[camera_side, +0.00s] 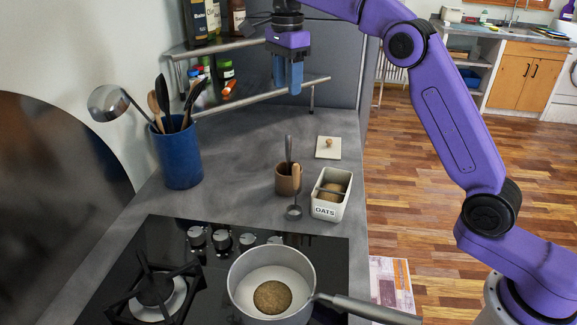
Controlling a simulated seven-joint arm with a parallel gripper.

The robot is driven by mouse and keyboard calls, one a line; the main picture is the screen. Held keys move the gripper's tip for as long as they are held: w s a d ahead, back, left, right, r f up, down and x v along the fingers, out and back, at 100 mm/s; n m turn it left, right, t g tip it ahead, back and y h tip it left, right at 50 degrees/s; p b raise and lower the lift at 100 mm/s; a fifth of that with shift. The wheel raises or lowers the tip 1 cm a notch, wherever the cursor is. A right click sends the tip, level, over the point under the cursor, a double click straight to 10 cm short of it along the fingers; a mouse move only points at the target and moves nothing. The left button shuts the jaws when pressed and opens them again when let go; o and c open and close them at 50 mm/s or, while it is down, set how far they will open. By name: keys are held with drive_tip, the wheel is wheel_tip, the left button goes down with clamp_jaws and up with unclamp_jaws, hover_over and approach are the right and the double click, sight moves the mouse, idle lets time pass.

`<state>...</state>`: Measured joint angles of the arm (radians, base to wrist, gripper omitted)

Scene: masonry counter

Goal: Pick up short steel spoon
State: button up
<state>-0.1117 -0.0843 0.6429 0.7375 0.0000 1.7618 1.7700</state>
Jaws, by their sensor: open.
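A short steel utensil, which looks like the steel spoon (288,148), stands upright in a small brown cup (285,183) on the grey counter. Its lower end is hidden inside the cup. My gripper (287,88) hangs above and behind the cup in the picture, pointing down with its blue fingers apart and nothing between them. It is clear of the spoon. A second utensil with a wooden handle and a round grey end (294,212) is in front of the cup, beside the oats box.
A white OATS box (330,196) stands right of the cup, with a square lid (328,147) behind. A blue crock (179,157) of utensils is at left. A metal rack (250,102) is near my gripper. A pan (241,289) sits on the hob.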

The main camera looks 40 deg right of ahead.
sight(288, 134)
wheel_tip(288, 134, down, 12)
drive_tip(key=shift+r, duration=0.1)
drive_tip(key=shift+d+f, duration=0.2)
drive_tip(key=shift+f, duration=2.5)
clamp_jaws()
